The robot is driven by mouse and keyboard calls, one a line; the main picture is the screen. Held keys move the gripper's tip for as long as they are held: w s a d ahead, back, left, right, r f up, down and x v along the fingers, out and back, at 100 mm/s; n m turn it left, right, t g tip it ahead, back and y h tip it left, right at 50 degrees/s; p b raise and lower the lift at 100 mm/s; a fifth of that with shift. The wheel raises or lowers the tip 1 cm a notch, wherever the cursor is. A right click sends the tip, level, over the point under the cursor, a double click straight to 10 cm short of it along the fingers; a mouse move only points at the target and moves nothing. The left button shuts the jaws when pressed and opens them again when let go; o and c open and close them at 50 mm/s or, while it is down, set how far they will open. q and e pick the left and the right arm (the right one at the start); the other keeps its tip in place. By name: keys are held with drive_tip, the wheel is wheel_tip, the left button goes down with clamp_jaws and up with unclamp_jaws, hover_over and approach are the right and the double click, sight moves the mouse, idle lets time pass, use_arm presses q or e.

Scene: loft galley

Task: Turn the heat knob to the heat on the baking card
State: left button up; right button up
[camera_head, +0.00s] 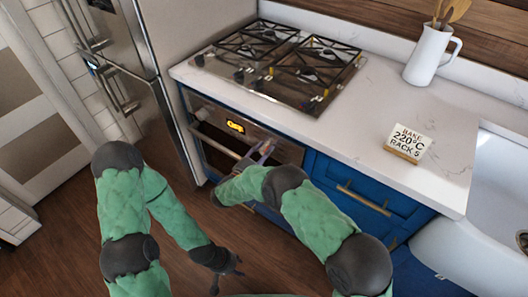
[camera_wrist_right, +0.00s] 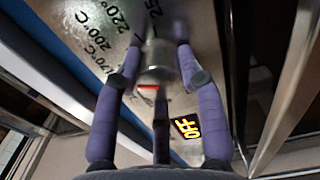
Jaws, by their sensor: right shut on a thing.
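The baking card (camera_head: 407,143) stands on the worktop in a wooden holder and reads BAKE 220°C RACK 5. In the right wrist view the silver heat knob (camera_wrist_right: 157,62) has a red mark on it. Printed heats including 200°C, 220° and a partly hidden 25- surround it; I cannot tell which one the knob points to. My right gripper (camera_wrist_right: 160,48) is shut on the knob, purple fingers on both sides. In the head view this gripper (camera_head: 264,150) is at the oven front and hides the knob. My left gripper (camera_head: 226,276) hangs low over the floor, open and empty.
An oven handle (camera_head: 217,141) runs below the panel. The gas hob (camera_head: 283,62) is above. A fridge (camera_head: 130,80) stands left, a white jug (camera_head: 428,55) and sink right.

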drive_tip(key=m, duration=0.5)
drive_tip(key=shift+f+m, duration=0.1)
drive_tip(key=shift+m, duration=2.3)
drive_tip(key=o, duration=1.1)
drive_tip(key=shift+o, duration=0.2)
drive_tip(key=v, duration=0.7)
drive_tip(key=shift+s+a, duration=0.2)
